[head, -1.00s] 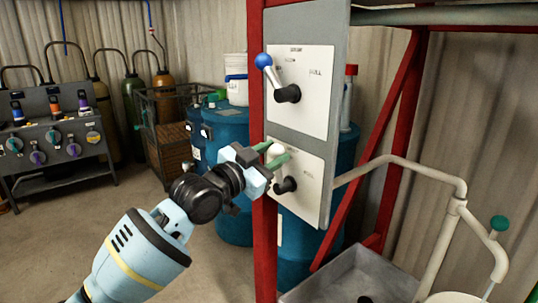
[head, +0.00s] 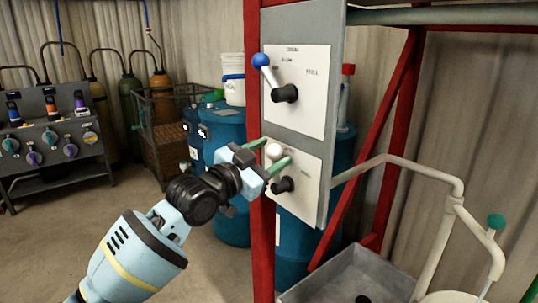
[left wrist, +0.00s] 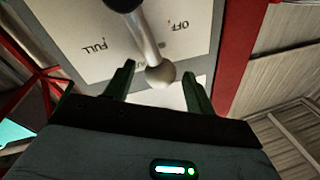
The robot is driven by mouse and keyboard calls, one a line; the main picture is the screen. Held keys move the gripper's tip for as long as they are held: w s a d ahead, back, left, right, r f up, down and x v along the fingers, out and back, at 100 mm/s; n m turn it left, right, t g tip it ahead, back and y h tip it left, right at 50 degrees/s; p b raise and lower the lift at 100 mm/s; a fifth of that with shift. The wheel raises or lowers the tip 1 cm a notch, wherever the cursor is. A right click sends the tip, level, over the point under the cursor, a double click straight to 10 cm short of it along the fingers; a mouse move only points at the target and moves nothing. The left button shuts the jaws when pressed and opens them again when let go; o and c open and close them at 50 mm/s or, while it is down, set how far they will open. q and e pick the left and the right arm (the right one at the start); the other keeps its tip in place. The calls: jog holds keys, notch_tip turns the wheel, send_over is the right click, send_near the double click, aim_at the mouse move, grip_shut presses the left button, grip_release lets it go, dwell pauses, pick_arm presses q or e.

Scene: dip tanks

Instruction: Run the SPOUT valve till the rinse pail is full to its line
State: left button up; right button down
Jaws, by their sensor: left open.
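The lower valve plate (head: 305,195) is white, with a black hub (head: 283,184) and a lever ending in a white knob (head: 274,149). Its lettering is too small to read in the head view. In the left wrist view the plate (left wrist: 95,30) reads FULL and OFF upside down, and the knob (left wrist: 161,73) sits between my fingertips. My left gripper (head: 272,153) is open, its green fingers on either side of the knob, not clamped. The pail (head: 450,297) is a white rim cut off at the bottom right; its line and water level are hidden. My right gripper is out of view.
Above is another valve plate (head: 310,85) with a blue-knobbed lever (head: 261,60). A red post (head: 254,120) stands just left of the plates. A pale pipe (head: 400,164) runs right and down toward the pail. A grey basin (head: 330,275) and blue drums (head: 230,215) stand below and behind.

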pick_arm(q)
jog(key=v, duration=0.7)
jog(key=shift+s+a, duration=0.2)
jog(key=shift+a, duration=0.05)
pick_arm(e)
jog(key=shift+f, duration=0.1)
